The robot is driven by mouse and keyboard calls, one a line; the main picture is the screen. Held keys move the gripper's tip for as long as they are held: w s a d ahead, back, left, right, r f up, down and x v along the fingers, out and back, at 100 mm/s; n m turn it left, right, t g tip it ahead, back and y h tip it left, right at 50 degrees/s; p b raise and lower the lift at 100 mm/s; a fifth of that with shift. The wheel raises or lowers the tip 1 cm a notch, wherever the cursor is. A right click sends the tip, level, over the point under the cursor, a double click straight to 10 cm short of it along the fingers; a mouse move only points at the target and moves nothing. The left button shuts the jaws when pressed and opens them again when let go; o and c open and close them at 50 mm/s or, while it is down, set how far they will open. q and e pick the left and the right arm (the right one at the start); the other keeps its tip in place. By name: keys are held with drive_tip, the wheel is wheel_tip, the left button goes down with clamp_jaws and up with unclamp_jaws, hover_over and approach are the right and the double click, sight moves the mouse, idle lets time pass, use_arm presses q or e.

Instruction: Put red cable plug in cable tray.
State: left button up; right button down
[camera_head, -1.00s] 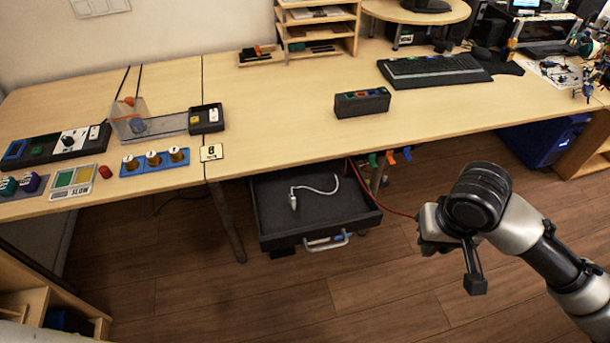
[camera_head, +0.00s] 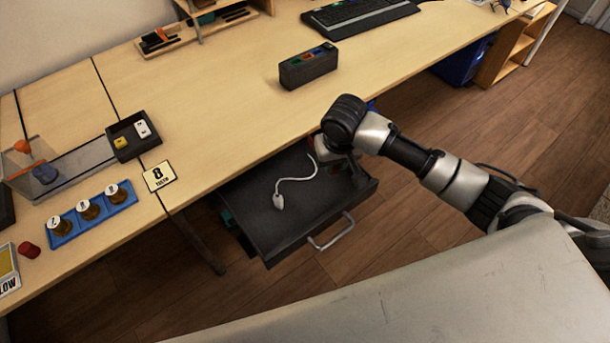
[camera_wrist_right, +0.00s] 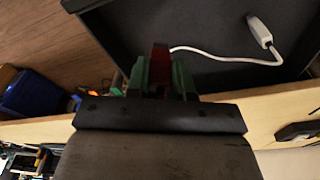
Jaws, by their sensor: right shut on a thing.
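The cable tray (camera_head: 295,235) is a dark pulled-out drawer under the table, with a metal handle at its front. My right gripper (camera_head: 340,147) is at the tray's back right side, by the table's front edge, with its fingertips mostly hidden by my wrist. In the right wrist view, its green fingers (camera_wrist_right: 160,75) are shut on the red cable plug (camera_wrist_right: 160,62), at the tray's edge with the dark tray floor (camera_wrist_right: 215,75) beyond. I cannot tell the plug's height above the floor. My left gripper is not in view.
A white cable with a plug (camera_head: 279,201) lies in the tray; it also shows in the right wrist view (camera_wrist_right: 261,32). The tray's front and left are clear. A black box (camera_head: 308,67) stands on the table above. A blue bin (camera_head: 463,63) stands at the right.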

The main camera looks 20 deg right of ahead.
drive_tip(key=a+f, duration=0.1)
drive_tip(key=w+a+f, duration=0.1)
drive_tip(key=a, duration=0.1)
drive_tip(key=w+a+f, duration=0.1)
drive_tip(key=shift+w+a, duration=0.2)
drive_tip(key=shift+w, duration=0.05)
drive_tip(key=shift+w+a+f, duration=0.1)
drive_tip(key=shift+a, duration=0.1)
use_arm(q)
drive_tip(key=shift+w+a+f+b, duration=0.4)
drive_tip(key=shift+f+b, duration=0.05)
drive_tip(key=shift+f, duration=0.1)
use_arm(e)
drive_tip(key=shift+f, duration=2.05)
drive_tip(key=c, duration=1)
unclamp_jaws()
drive_tip(key=shift+f, duration=0.1)
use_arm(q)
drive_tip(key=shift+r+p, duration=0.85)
use_arm(e)
drive_tip(key=r, duration=0.4)
drive_tip(key=s+r, duration=0.1)
drive_tip(key=r, duration=0.7)
drive_tip(key=shift+s+r, duration=0.1)
drive_tip(key=shift+s, duration=0.1)
